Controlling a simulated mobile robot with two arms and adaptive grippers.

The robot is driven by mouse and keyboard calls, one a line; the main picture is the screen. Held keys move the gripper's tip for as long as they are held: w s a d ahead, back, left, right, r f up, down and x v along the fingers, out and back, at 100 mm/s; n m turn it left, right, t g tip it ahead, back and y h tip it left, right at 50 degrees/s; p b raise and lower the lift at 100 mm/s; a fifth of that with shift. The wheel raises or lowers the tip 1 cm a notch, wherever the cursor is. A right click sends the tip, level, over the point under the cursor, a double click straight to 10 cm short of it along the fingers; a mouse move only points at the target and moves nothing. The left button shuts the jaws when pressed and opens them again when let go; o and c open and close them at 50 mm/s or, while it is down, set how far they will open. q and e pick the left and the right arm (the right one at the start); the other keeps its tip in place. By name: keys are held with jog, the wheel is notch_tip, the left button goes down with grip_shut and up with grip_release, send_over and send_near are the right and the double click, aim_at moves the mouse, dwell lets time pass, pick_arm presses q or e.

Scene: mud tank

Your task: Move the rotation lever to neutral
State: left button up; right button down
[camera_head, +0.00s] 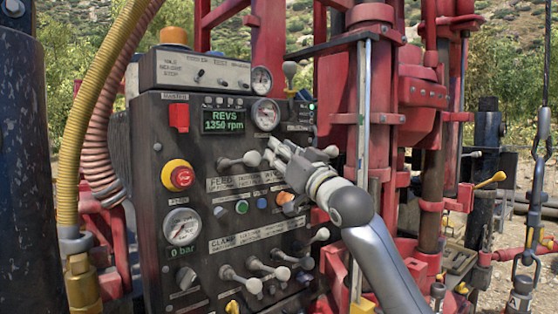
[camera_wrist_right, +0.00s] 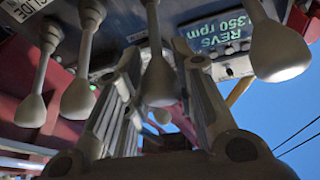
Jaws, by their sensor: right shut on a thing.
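The rotation lever (camera_wrist_right: 158,82) has a pale handle with a rounded end. In the right wrist view it stands between the two fingers of my right gripper (camera_wrist_right: 162,65), which is shut on it. In the head view my right gripper (camera_head: 284,150) is in front of the upper lever row and hides this lever, so its tilt is hard to tell. Another lever, likely the feed one (camera_head: 240,161), shows just left of the gripper; it also shows in the wrist view (camera_wrist_right: 278,50). My left gripper is not in view.
The black control panel (camera_head: 145,185) carries a REVS display (camera_head: 223,121) reading 1350 rpm, gauges and a red stop button (camera_head: 181,177). More levers (camera_head: 265,268) stand in a lower row. Red machine columns (camera_head: 372,90) rise behind on the right.

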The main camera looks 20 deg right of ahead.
jog(key=shift+f, duration=0.45)
jog(key=c, duration=1.2)
grip_release()
jog(key=shift+s+r, duration=0.1)
jog(key=shift+o, duration=0.2)
jog(key=v, duration=1.2)
